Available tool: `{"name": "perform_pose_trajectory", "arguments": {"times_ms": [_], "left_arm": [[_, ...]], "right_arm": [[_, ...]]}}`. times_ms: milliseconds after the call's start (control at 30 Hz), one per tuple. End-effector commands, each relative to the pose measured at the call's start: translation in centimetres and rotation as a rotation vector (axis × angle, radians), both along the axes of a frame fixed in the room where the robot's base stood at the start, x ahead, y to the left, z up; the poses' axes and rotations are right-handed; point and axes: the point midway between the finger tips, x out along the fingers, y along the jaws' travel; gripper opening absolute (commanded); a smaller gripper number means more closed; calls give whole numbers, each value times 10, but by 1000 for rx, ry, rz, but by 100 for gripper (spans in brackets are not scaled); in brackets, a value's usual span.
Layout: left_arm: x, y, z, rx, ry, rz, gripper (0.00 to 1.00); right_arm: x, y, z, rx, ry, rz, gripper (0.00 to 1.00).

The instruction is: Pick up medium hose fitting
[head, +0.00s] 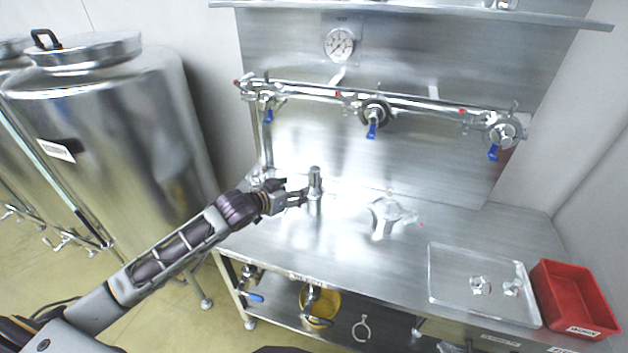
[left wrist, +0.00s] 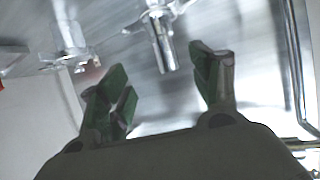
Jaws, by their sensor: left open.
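An upright metal hose fitting (head: 315,182) stands on the steel bench, just beyond my left gripper (head: 296,192). My left gripper is open and empty, with its fingers pointing at this fitting. In the left wrist view, a metal fitting (left wrist: 162,48) lies ahead between the two green-padded fingers (left wrist: 165,85), apart from both. Another fitting (left wrist: 72,42) shows to its left. A second fitting (head: 388,212) sits on the bench further right in the head view. I cannot tell from size alone which is the medium one. My right gripper is out of view.
The steel bench (head: 340,250) is clear between the fittings and the clear tray (head: 445,285) with small parts. A red bin (head: 572,300) stands at the right. A pipe with blue-handled valves (head: 375,112) runs along the back. A large steel tank (head: 120,120) stands left.

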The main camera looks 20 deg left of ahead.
Motion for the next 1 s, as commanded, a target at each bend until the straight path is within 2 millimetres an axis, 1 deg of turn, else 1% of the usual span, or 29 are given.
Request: {"name": "perform_pose_trajectory", "arguments": {"times_ms": [33,100,233,667,767,1000], "left_arm": [[4,2,9,-2,-15,-4,64],[6,2,16,-10,-28,-9,64],[9,2,22,-17,-39,-13,64],[11,2,21,-19,-39,-12,64],[15,1,19,-20,-38,-12,64],[31,-4,13,-20,-40,-12,64]], "right_arm": [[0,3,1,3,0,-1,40],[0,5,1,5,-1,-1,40],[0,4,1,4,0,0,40],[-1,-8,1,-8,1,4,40],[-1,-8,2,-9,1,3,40],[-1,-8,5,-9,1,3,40]]}}
